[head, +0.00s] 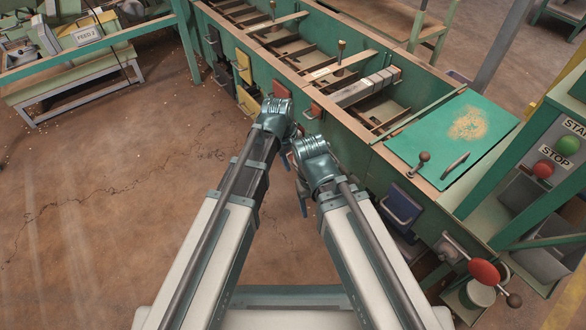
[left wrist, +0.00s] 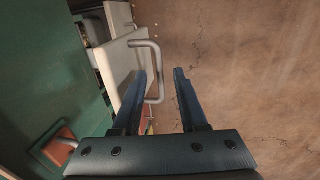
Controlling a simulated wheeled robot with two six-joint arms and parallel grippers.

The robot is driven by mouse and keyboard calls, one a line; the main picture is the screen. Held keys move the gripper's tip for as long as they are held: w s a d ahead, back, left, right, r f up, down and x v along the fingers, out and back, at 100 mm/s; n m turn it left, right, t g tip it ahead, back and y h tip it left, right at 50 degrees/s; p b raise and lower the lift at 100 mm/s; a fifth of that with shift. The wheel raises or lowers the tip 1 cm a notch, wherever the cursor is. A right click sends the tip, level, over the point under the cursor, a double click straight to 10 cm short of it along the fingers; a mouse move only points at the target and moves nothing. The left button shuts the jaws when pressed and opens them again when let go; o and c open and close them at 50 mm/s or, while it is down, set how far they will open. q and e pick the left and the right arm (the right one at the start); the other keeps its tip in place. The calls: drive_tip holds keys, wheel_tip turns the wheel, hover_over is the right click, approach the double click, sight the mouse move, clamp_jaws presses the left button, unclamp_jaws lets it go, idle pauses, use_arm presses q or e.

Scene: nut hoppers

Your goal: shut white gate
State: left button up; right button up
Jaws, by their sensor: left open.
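The white gate (left wrist: 122,72) shows in the left wrist view as a pale panel standing out from the green wall (left wrist: 45,75), with a dark gap at its upper left edge. Its bent grey handle (left wrist: 156,68) juts to the right. My left gripper (left wrist: 160,72) is open, its two dark fingers on either side of the handle's outer bar in the picture; I see no grip on it. In the head view my left gripper (head: 279,117) is beside the hopper row, and I cannot make out the white gate there. My right gripper (head: 303,185) is close by, its fingers mostly hidden.
Red gates (head: 311,111), a yellow gate (head: 243,65) and a blue gate (head: 404,208) line the green hopper front. A feed table (head: 70,75) is at the upper left. The brown floor left of my arms is clear.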

use_arm(q)
drive_tip(key=shift+d+f, duration=0.1)
drive_tip(key=shift+f, duration=0.3)
drive_tip(key=shift+r, duration=0.1)
clamp_jaws()
idle(1.1)
